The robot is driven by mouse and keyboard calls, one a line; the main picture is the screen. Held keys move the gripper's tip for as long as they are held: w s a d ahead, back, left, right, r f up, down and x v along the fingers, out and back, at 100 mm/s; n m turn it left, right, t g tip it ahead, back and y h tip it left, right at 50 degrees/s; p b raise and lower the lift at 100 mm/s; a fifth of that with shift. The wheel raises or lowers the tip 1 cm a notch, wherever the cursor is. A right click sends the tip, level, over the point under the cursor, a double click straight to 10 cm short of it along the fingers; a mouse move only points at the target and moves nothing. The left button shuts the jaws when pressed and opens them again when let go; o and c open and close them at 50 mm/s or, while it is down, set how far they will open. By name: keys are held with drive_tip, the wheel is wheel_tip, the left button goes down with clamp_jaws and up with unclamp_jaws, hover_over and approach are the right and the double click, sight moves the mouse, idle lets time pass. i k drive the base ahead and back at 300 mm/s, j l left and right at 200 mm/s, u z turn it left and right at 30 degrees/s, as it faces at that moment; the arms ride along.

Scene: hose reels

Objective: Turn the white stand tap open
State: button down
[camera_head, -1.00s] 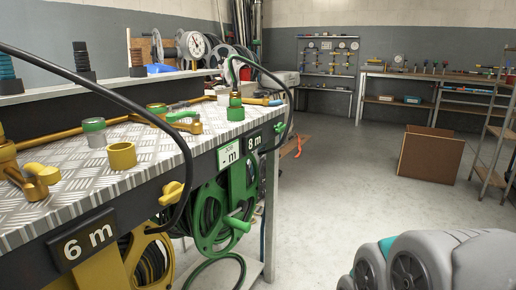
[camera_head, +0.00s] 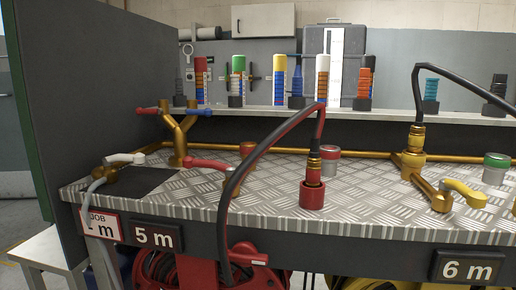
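A tap with a white lever (camera_head: 125,158) and a brass body (camera_head: 110,173) stands at the left end of the bench top. Its lever points to the right, roughly level. A grey hose (camera_head: 93,187) runs from the tap down over the front edge, past a red-framed JOB sign (camera_head: 101,225) whose number is partly covered by the hose. I cannot tell from the lever alone whether the tap is open or shut. My gripper is not in view.
A brass Y-piece (camera_head: 178,140) with red and blue levers stands behind the white-levered tap. A red-levered tap (camera_head: 208,165) is to its right. Black hoses arch over the bench (camera_head: 330,222). A dark partition (camera_head: 85,90) closes the left end; a white stool (camera_head: 48,252) stands below.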

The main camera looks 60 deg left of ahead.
sight(140, 159)
drive_tip(key=u, duration=3.05)
